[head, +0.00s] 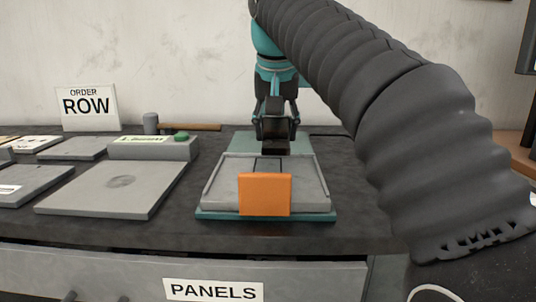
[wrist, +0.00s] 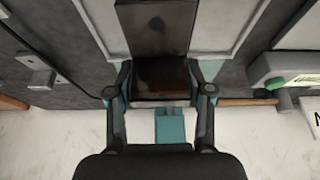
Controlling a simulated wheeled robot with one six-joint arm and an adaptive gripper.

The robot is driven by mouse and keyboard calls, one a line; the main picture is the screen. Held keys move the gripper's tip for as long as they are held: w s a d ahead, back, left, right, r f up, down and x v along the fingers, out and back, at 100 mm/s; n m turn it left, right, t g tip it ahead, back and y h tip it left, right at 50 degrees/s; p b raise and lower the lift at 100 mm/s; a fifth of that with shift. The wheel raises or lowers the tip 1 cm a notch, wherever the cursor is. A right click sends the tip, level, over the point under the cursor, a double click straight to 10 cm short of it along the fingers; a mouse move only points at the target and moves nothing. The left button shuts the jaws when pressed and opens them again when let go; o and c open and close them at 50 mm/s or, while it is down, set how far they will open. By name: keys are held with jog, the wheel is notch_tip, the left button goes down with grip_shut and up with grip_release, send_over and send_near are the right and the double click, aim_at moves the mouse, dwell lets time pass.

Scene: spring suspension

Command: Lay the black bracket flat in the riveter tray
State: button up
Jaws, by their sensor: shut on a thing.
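My gripper (head: 274,128) points down over the back part of the riveter tray (head: 222,188), with its fingers closed on the black bracket (head: 275,146). In the wrist view the bracket (wrist: 165,78) sits between the two fingertips (wrist: 160,92). A dark plate with a small hole, seemingly part of it, extends toward the top of that view. The grey tray has raised side rims and rests on a teal base. An orange block (head: 265,195) stands at its front and hides part of its floor. I cannot tell whether the bracket touches the tray.
Left of the tray lie a large grey panel (head: 112,190) and a grey block with a green button (head: 182,136). A hammer (head: 185,127) lies behind. An ORDER ROW sign (head: 88,108) stands at the back left. Bare dark bench shows right of the tray, under my arm.

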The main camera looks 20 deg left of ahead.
aim_at(267, 122)
jog(key=shift+w+a+f, duration=0.1)
jog(key=shift+a+f, duration=0.15)
jog(key=shift+a, duration=0.2)
jog(key=shift+w+a+f, duration=0.1)
jog(key=shift+a+f, duration=0.1)
jog(key=shift+a, duration=0.2)
jog(key=shift+f, duration=0.3)
jog(key=shift+f+b, duration=0.85)
jog(key=shift+f, duration=0.9)
jog(key=shift+f, duration=0.1)
jog(key=o, duration=1.4)
jog(key=shift+o, duration=0.2)
jog(key=p+v, duration=0.3)
jog(key=v, duration=0.7)
jog(key=shift+a, duration=0.1)
jog(key=shift+v, duration=1.05)
